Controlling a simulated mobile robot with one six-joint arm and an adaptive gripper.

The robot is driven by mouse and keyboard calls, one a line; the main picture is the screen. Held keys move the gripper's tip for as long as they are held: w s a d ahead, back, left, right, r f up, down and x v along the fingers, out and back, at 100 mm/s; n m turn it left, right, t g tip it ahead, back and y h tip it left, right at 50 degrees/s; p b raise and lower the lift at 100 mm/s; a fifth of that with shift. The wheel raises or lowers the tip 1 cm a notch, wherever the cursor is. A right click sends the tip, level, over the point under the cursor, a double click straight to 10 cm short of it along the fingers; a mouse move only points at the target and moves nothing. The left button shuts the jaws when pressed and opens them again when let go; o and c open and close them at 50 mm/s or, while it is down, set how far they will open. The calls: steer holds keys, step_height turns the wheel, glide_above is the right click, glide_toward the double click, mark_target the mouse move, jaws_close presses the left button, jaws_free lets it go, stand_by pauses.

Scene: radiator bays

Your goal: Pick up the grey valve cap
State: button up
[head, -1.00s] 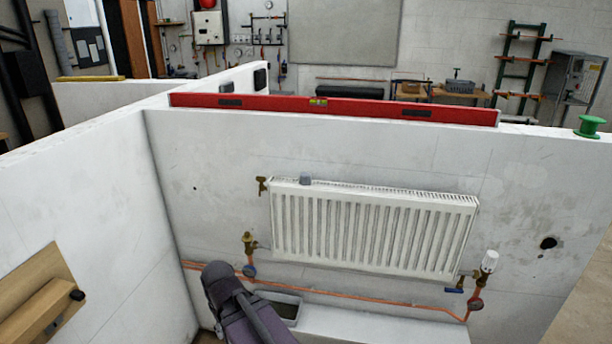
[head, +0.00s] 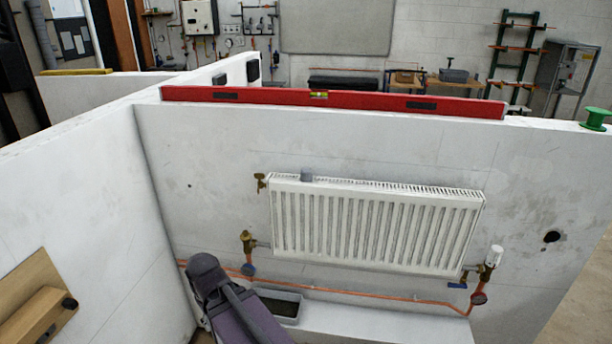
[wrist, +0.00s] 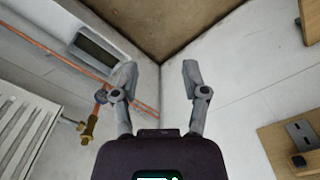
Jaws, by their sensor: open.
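The grey valve cap (head: 307,174) is a small grey piece on the top edge of the white radiator (head: 375,225), near its left end, in the head view. My gripper (wrist: 160,75) is open and empty in the wrist view, its two fingers apart over the bay's corner. The wrist view shows the radiator's end (wrist: 25,130) at the left, but I cannot make out the cap there. In the head view my arm is low at the bay's left, well below and left of the cap, and the fingers are hidden.
A red spirit level (head: 330,103) lies on the wall top, with a green spool (head: 596,118) at the right. Copper pipes (head: 370,297) and a brass valve (head: 247,241) sit around the radiator. A grey tray (head: 280,305) is beside my arm. A wooden bracket (head: 38,310) is on the left wall.

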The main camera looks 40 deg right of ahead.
steer(key=o, duration=0.3)
steer(key=shift+o, duration=0.5)
steer(key=shift+w+d+r, duration=0.15)
steer(key=shift+r, duration=0.05)
steer(key=m+t+h+p, duration=0.4)
steer(key=m+h+p, duration=0.9)
steer(key=m+p, duration=0.2)
glide_toward(305, 174)
steer(key=a, duration=0.2)
steer(key=shift+d+r, duration=0.25)
steer(key=shift+r, duration=0.2)
steer(key=b+x, duration=0.3)
steer(key=x, duration=0.5)
steer(key=shift+d+f+b, duration=0.2)
steer(key=shift+d+b, duration=0.05)
steer(key=shift+b, duration=0.05)
